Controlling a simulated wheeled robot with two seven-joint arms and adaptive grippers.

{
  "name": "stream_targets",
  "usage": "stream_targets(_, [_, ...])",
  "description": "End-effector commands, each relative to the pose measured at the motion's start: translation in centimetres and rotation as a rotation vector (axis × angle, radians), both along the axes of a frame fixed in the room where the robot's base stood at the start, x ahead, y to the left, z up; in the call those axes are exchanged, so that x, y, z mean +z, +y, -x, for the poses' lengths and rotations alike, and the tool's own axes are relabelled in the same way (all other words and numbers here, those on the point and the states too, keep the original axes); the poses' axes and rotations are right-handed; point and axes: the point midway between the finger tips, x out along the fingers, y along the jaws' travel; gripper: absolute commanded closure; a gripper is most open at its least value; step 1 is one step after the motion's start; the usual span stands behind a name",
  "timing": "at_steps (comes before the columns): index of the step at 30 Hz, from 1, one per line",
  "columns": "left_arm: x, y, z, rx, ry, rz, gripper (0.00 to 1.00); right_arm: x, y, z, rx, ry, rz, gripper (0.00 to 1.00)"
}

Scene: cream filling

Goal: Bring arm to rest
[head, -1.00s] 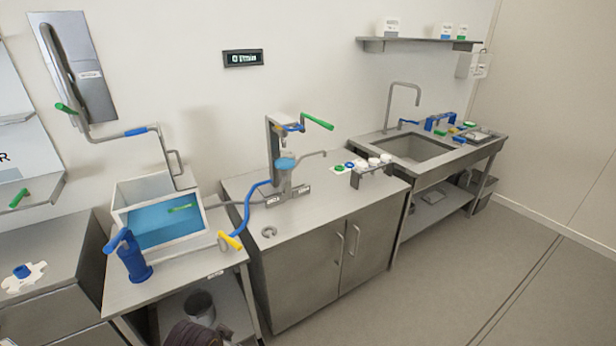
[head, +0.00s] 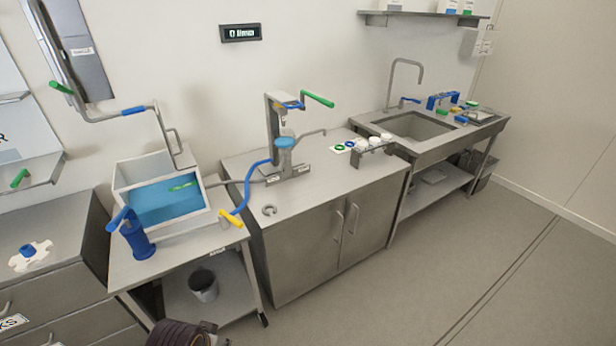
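Neither of my grippers nor my arms can be made out in the head view. The filling machine (head: 275,135) with a green lever (head: 317,100) and blue hose (head: 247,190) stands on the middle steel cabinet (head: 290,240). A white-walled tank (head: 125,190) with blue contents (head: 160,205) sits on the left table. A blue pump-like device (head: 137,240) stands in front of the tank.
A sink (head: 420,127) is at the right, with a shelf (head: 420,15) above it. A dark bucket (head: 203,284) stands on the left table's lower shelf. A dark ribbed object (head: 180,333) is at the bottom edge. The floor (head: 430,270) at right is clear.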

Motion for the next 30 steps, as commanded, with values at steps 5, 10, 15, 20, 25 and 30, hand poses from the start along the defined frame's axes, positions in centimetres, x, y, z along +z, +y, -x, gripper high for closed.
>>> stream_targets(5, [-1.9, -0.1, -0.4, -0.001, 0.007, -0.001, 0.81, 0.0, 0.0, 0.0, 0.0, 0.0, 0.0, 0.6])
stream_targets(10, [-4.4, -0.2, -0.8, -0.003, 0.014, 0.0, 0.81, 0.0, 0.0, 0.0, 0.0, 0.0, 0.0, 0.6])
stream_targets(15, [-8.4, -0.3, -1.2, -0.004, 0.03, -0.001, 0.81, 0.0, 0.0, 0.0, 0.0, 0.0, 0.0, 0.6])
stream_targets(20, [-12.7, -0.4, -1.3, -0.007, 0.042, -0.002, 0.81, 0.0, 0.0, 0.0, 0.0, 0.0, 0.0, 0.6])
stream_targets(25, [-17.2, -0.4, -0.9, -0.01, 0.058, -0.003, 0.81, 0.0, 0.0, 0.0, 0.0, 0.0, 0.0, 0.6])
stream_targets(30, [-21.6, -0.3, -0.1, -0.013, 0.073, -0.004, 0.81, 0.0, 0.1, 0.0, 0.0, 0.0, -0.001, 0.6])
